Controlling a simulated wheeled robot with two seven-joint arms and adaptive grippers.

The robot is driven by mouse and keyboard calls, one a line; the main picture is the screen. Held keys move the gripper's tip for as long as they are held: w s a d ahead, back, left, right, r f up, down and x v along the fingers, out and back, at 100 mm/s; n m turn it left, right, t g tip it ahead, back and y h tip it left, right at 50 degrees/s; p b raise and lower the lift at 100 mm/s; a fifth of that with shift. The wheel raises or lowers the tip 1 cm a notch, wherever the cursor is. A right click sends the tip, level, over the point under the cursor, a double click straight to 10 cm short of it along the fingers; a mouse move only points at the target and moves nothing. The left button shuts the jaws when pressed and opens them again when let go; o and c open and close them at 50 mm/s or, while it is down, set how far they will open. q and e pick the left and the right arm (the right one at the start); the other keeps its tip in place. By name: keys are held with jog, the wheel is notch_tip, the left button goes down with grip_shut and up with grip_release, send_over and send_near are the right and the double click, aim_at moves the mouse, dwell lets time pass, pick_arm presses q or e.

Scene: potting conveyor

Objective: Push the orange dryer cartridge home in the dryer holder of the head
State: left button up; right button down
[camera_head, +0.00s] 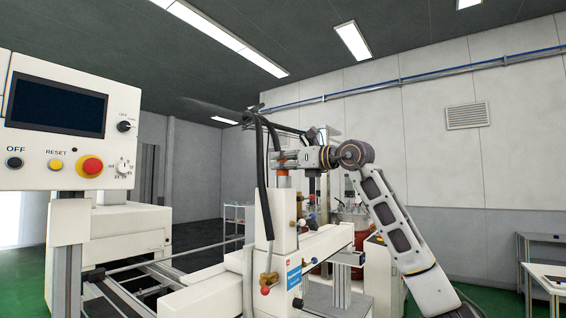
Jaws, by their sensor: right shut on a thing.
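The orange dryer cartridge (283,172) is small in the head view, upright at the top of the white head (285,215). Its lower end meets a grey collar there, which looks like the dryer holder (283,182); how deep it sits I cannot tell. My right arm comes in from the right, and my right gripper (283,160) lies level at the cartridge's top. It is shut on the cartridge, whose upper part the jaws hide. My left gripper is out of view.
Dark hoses (264,170) hang just left of the head. A control panel (70,120) with a screen and buttons stands at left. A white beam (315,245) runs below the head. A bench (545,280) stands at right.

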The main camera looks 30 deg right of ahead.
jog(key=shift+f+b, duration=0.5)
jog(key=shift+f, duration=0.25)
jog(key=c, duration=1)
grip_release()
jog(key=shift+c, duration=0.2)
jog(key=v, duration=1.2)
dwell(0.4)
dwell(0.3)
